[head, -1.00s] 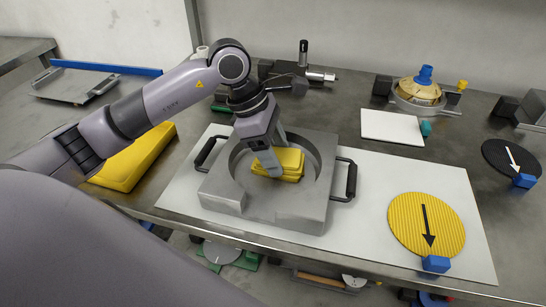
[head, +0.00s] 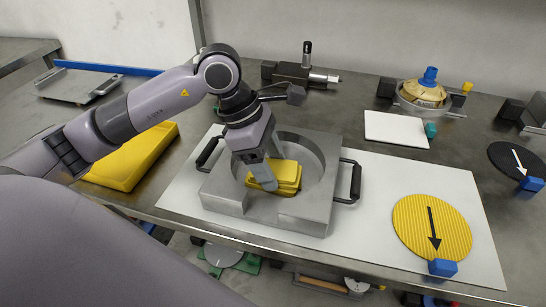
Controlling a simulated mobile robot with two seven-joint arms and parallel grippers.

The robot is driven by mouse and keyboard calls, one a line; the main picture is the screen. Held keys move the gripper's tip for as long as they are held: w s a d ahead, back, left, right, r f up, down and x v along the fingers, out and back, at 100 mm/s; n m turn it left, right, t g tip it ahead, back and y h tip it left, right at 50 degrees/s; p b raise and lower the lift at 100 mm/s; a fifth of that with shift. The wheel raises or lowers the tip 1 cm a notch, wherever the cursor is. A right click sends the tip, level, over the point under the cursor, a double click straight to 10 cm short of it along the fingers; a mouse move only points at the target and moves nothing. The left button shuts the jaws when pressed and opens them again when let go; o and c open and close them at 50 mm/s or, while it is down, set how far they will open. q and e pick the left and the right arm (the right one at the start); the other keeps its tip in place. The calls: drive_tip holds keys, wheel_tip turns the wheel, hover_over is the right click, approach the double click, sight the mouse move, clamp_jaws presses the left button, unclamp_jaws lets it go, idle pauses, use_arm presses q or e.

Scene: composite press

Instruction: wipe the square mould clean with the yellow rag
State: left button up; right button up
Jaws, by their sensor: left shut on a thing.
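The square mould (head: 318,215) is a grey metal block with a round recess and a black handle on each side. It lies on a white board (head: 376,235) on the bench. The yellow rag (head: 287,175) is a folded pad inside the recess, toward its front left. My left gripper (head: 268,178) points down into the recess and is shut on the rag. The gripper hides part of the rag and of the recess floor. I cannot tell whether the rag touches the floor. My right gripper is not in view.
A yellow ribbed disc (head: 432,226) with a black arrow and a blue block (head: 443,267) lie at the board's right. A white plate (head: 396,129) and a tan round part (head: 422,94) are behind. A dark disc (head: 515,158) is far right.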

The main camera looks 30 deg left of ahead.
use_arm(q)
drive_tip(key=shift+s, duration=0.15)
drive_tip(key=shift+w+a+b, duration=0.25)
drive_tip(key=shift+w, duration=0.8)
drive_tip(key=shift+w+a+b, duration=0.2)
drive_tip(key=shift+w, duration=0.85)
drive_tip(key=shift+d+f, duration=0.1)
drive_tip(key=shift+d, duration=0.15)
drive_tip(key=shift+s+d+b, duration=0.25)
drive_tip(key=shift+s, duration=0.75)
drive_tip(key=shift+s+d+b, duration=0.2)
drive_tip(key=shift+s, duration=0.8)
drive_tip(key=shift+b, duration=0.3)
drive_tip(key=shift+w+a, duration=0.25)
drive_tip(key=shift+w, duration=0.75)
drive_tip(key=shift+w+a, duration=0.25)
drive_tip(key=shift+w, duration=0.75)
drive_tip(key=shift+a, duration=0.15)
drive_tip(key=shift+a+b, duration=0.1)
drive_tip(key=shift+b, duration=0.3)
drive_tip(key=shift+s+d+b, duration=0.2)
drive_tip(key=shift+s+d, duration=0.05)
drive_tip(key=shift+s, duration=0.8)
drive_tip(key=shift+s+d+b, duration=0.15)
drive_tip(key=shift+s+d, duration=0.1)
drive_tip(key=shift+s, duration=0.85)
